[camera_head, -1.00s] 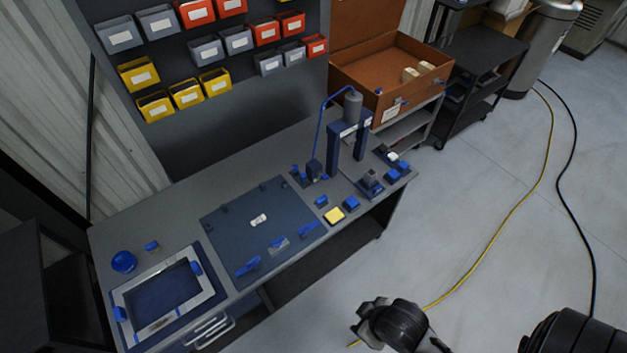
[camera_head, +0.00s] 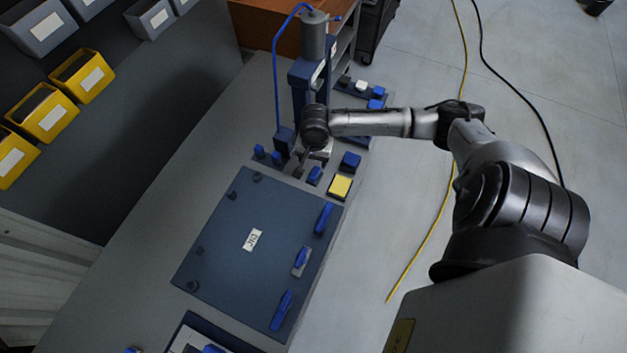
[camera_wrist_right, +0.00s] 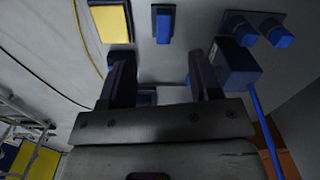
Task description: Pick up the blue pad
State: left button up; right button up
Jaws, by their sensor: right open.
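The blue pad (camera_head: 350,161) lies on the grey bench beside the yellow pad (camera_head: 340,187), near the front edge. My right gripper (camera_head: 311,160) is open and hangs over the bench, left of the blue pad and in front of the press. In the right wrist view, the open fingers (camera_wrist_right: 160,62) have nothing visibly held between them. The yellow pad (camera_wrist_right: 110,22) shows at upper left there; the blue pad seems mostly hidden behind the left finger. My left gripper is not in view.
A small blue block (camera_head: 314,176) stands close to the gripper. The press (camera_head: 313,40) with its blue hose rises behind it. Two blue knobs (camera_head: 267,154) lie to the left. A dark blue plate (camera_head: 235,250) with blue clamps covers the nearer bench.

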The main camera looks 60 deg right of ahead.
jog(key=d+f+m+b, duration=0.1)
jog(key=d+f+m, duration=0.1)
jog(key=d, duration=0.1)
jog(key=b, duration=0.1)
send_over(315, 172)
notch_tip(315, 172, down, 6)
jog(key=shift+s+d+r, duration=0.1)
jog(key=shift+s+r, duration=0.05)
jog(key=shift+a+f+b, duration=0.15)
jog(key=shift+f+b, duration=0.15)
jog(key=shift+f, duration=1.05)
jog(key=shift+a+f+b, duration=0.1)
jog(key=shift+f+b, duration=0.15)
jog(key=shift+f, duration=1.5)
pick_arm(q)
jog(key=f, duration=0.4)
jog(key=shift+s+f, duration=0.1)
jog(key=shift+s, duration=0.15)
pick_arm(e)
jog(key=c, duration=1)
jog(key=shift+r, duration=0.1)
